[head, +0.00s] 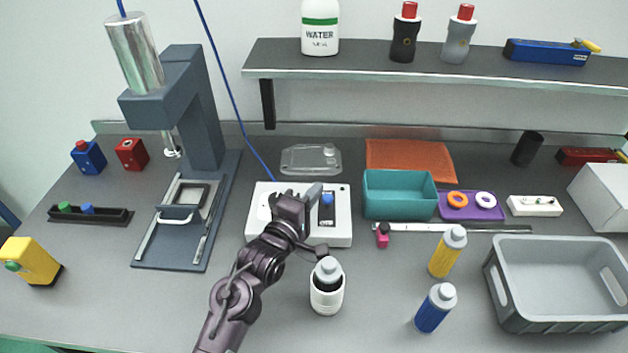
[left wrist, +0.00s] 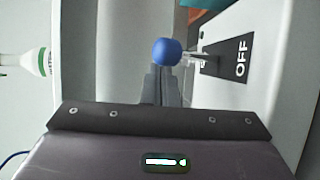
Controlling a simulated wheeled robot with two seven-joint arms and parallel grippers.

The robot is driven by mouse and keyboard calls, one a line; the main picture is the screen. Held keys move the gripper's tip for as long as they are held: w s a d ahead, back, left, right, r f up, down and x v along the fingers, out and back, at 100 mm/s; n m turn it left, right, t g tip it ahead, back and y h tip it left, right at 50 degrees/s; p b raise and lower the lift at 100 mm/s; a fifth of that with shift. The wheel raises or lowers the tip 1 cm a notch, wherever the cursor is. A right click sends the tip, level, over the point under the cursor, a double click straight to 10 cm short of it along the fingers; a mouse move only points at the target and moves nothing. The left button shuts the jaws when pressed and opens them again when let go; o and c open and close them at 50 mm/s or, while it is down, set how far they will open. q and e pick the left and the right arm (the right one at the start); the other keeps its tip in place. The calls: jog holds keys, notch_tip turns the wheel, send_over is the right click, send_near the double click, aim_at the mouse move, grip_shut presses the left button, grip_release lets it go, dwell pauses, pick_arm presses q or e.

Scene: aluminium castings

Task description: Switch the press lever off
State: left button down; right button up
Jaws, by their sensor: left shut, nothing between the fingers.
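The press lever is a short metal stem with a round blue knob (head: 327,198) on a white box (head: 342,236). In the left wrist view the knob (left wrist: 167,51) shows just beyond my fingertips, and its stem leans away from the "OFF" end of a black plate (left wrist: 228,60). My left gripper (head: 314,191) is shut and empty, over the white box beside the knob. In the left wrist view its fingers (left wrist: 160,84) point at the knob; I cannot tell whether they touch it. My right gripper is not in view.
The grey press (head: 202,110) stands to the left. A white bottle (head: 327,290) stands close in front of the box. A teal bin (head: 400,208) is right of it, and a clear lid (head: 311,160) lies behind. Yellow and blue bottles and a grey crate (head: 555,318) are further right.

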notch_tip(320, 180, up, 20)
jog(key=p, duration=1.9)
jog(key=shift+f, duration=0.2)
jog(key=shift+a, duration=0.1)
